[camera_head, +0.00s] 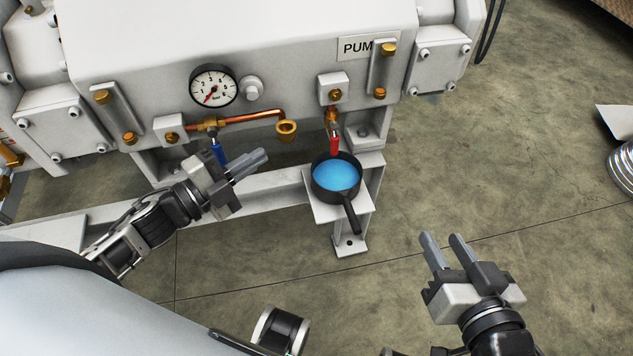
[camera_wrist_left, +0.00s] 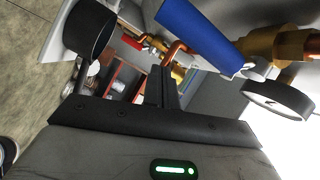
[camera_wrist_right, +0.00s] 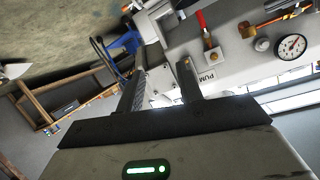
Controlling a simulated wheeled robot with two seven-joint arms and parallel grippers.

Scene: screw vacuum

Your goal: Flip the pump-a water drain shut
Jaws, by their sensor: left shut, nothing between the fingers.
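A valve with a blue lever (camera_head: 218,152) sits on the copper pipe below the gauge. The lever hangs down, and it is large in the left wrist view (camera_wrist_left: 198,32). A second valve with a red lever (camera_head: 334,146) points down over a black pan (camera_head: 322,190) of blue liquid. My left gripper (camera_head: 260,158) is shut and empty, just in front of the blue lever and to its lower right; I cannot tell whether they touch. My right gripper (camera_head: 442,243) is open and empty over the floor, right of the pan and away from both levers.
The white pump housing (camera_head: 290,40) carries a gauge (camera_head: 213,87) and a partly covered "PUM" label (camera_head: 357,46). A copper pipe ends at a brass funnel (camera_head: 287,128). The pan stands on a white bracket (camera_head: 362,207), its handle pointing toward me.

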